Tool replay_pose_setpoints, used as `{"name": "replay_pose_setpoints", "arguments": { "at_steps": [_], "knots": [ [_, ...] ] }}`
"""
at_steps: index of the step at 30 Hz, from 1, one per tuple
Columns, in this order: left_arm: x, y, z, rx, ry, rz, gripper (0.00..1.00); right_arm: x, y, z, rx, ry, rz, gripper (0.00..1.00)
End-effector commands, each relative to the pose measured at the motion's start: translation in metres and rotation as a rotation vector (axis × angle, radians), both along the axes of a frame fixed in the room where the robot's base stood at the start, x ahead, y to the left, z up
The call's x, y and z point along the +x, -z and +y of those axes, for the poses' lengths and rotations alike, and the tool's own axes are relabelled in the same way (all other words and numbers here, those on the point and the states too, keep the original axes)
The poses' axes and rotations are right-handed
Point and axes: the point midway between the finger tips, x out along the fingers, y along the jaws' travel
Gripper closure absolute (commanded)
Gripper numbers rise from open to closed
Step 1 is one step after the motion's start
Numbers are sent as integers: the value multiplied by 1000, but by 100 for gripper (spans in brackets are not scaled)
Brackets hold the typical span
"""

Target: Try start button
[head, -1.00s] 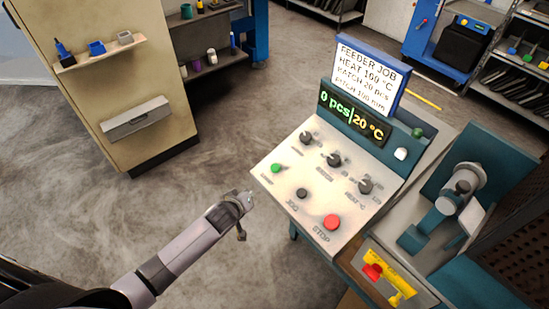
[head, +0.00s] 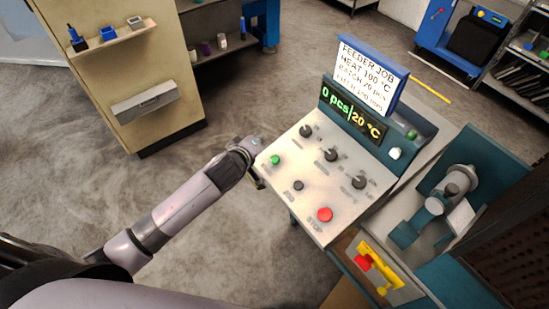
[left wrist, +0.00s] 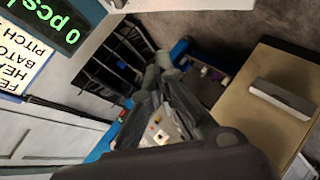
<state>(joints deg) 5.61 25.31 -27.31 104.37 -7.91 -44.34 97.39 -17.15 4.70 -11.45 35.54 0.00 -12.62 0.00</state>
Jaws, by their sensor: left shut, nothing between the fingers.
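The control panel (head: 290,199) slopes toward me on the machine. The green button (head: 275,160) is at its left edge; its label is too blurred to read. A dark button (head: 298,185) and a large red STOP button (head: 325,214) sit lower right of it. My left gripper (head: 257,168) is just left of the panel's edge, close to the green button; whether they touch I cannot tell. In the left wrist view the gripper's fingers (left wrist: 163,68) are shut and empty. The display (head: 352,112) reads 0 pcs, 20 °C. My right gripper is out of view.
Three dark knobs, one in the middle (head: 331,155), stand above the buttons. A job card (head: 367,75) rises behind the display. A yellow lever-like part (head: 376,267) and a teal mechanism (head: 425,213) are at right. A beige cabinet (head: 110,70) stands at left, with open floor between.

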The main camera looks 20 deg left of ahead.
Motion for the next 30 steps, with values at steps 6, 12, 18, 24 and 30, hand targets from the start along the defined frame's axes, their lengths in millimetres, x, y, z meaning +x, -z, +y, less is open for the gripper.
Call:
{"name": "replay_pose_setpoints", "arguments": {
  "at_steps": [6,12,18,24,30],
  "knots": [
    [2,12,-2,0,1,0,100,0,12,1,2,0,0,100],
    [8,36,-6,2,0,0,100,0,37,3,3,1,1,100],
    [15,64,-11,1,1,-1,100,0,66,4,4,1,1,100],
    [20,82,-16,-1,0,0,100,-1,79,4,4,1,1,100],
    [22,84,-17,1,0,0,100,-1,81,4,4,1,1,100]
  ]
}}
